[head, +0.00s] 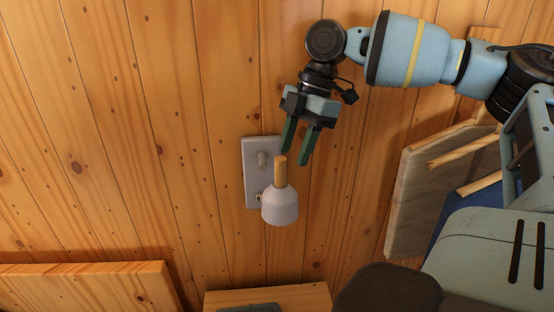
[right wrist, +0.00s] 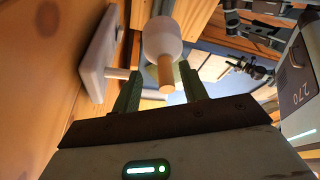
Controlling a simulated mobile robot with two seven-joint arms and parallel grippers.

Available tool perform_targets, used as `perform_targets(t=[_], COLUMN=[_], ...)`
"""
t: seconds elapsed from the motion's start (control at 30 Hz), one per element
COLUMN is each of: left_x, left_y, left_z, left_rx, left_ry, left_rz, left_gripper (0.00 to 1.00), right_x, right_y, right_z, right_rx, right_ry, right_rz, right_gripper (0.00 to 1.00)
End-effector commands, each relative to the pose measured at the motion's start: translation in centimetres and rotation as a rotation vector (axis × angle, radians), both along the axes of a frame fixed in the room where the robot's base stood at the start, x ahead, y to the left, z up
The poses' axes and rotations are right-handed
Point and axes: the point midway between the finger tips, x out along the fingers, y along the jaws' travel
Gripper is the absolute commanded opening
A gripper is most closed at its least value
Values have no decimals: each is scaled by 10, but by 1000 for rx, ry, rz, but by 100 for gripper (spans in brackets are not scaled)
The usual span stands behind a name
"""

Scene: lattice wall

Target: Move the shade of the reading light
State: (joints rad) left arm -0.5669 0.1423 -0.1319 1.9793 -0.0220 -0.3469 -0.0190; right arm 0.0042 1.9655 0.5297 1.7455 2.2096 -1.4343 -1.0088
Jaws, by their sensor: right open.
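The reading light is fixed to the plank wall by a pale grey plate (head: 262,150). Its whitish bell-shaped shade (head: 280,206) hangs with the wide end down, and a short wooden handle (head: 281,172) sticks up from its top. My right gripper (head: 294,157) is open, its green fingers pointing down just above and beside the handle. In the right wrist view, the handle (right wrist: 165,74) shows between the two fingertips, with the shade (right wrist: 161,38) beyond it and the wall plate (right wrist: 97,55) to the left. Nothing is held.
A wooden ledge (head: 290,296) lies below the light, and another wooden board (head: 90,285) is at the lower left. A pale panel with wooden pegs (head: 420,200) stands to the right of the light. The wall left of the light is clear.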

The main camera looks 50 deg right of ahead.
Motion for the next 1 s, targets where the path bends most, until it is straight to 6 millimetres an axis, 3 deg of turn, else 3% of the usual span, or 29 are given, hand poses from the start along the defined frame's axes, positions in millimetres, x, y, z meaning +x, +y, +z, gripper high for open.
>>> perform_targets(t=[0.13,0.37,1.0], left_x=[-12,-13,-13], left_y=[-19,-21,-21], left_z=[6,6,6], left_rx=[-61,-69,-68], left_ry=[32,37,34], left_rz=[39,43,42], left_gripper=[45,45,45], right_x=[-1,-1,5], right_y=[16,19,46], right_z=[16,15,-52], right_rx=[70,79,76], right_ry=[4,7,7], right_rz=[-5,-6,-5], right_gripper=[43,43,43])
